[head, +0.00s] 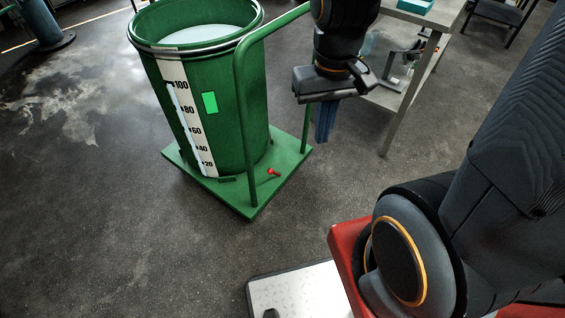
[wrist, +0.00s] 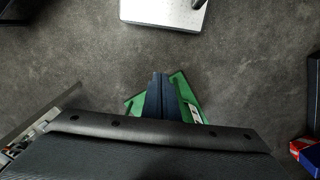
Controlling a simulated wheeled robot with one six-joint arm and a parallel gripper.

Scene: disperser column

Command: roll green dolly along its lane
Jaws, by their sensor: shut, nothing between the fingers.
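The green dolly (head: 238,199) stands on the floor left of centre in the head view, with an upright tube handle (head: 243,110) on its right side. It carries a large green drum (head: 235,125) with a white number scale and pale contents. A small red lever (head: 273,172) sits on the dolly's deck. My gripper (head: 324,138) points down just right of the handle, its dark blue fingers together and empty. I cannot tell whether it touches the handle. In the wrist view, green dolly parts (wrist: 185,92) show around the fingers (wrist: 157,80), mostly hidden by my gripper body.
A light metal plate (head: 300,288) lies at the bottom of the head view; a similar plate (wrist: 165,12) shows in the wrist view. A grey bench (head: 408,110) stands right of my gripper. Red and blue boxes (wrist: 306,155) lie at the wrist view's right. The left floor is mostly clear.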

